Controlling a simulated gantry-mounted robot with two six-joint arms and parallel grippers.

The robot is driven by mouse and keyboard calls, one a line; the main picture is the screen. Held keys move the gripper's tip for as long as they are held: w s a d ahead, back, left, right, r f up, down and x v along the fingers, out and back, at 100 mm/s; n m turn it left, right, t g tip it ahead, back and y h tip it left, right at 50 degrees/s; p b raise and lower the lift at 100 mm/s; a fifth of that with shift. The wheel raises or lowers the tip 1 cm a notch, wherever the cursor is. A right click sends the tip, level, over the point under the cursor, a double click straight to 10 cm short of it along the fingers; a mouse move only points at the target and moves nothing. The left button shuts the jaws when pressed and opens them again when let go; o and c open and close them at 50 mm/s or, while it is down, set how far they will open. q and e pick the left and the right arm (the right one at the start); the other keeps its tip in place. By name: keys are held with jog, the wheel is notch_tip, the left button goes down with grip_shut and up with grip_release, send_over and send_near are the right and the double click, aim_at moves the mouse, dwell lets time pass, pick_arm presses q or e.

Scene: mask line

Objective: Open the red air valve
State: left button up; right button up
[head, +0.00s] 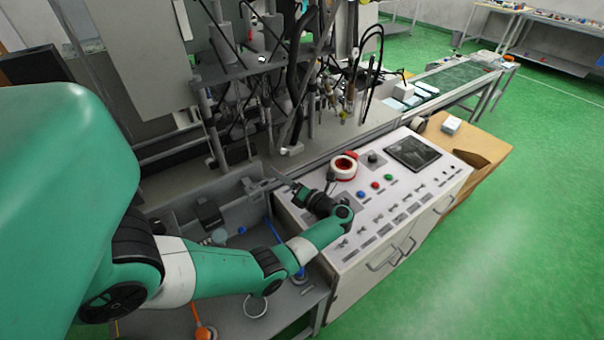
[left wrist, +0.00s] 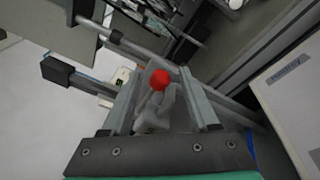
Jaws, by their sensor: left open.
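The red air valve (left wrist: 159,79) shows in the left wrist view as a small red knob on a grey body. It appears between the two fingers of my left gripper (left wrist: 160,82), which is open. I cannot tell whether a finger touches it. In the head view my left gripper (head: 272,184) is at the left edge of the control panel, beside the machine frame. I cannot make out the valve in that view. My right gripper is not in view.
The white control panel (head: 395,190) has buttons, switches, a dark screen (head: 413,152) and a red-and-white roll (head: 343,168) on top. Machine rods and hoses stand behind my gripper. A grey open tray (head: 190,215) lies left of the panel. Green floor is clear at right.

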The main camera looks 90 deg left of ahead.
pick_arm(q)
jog(key=b+v, duration=0.1)
jog(key=v, duration=0.9)
jog(key=shift+b, duration=0.3)
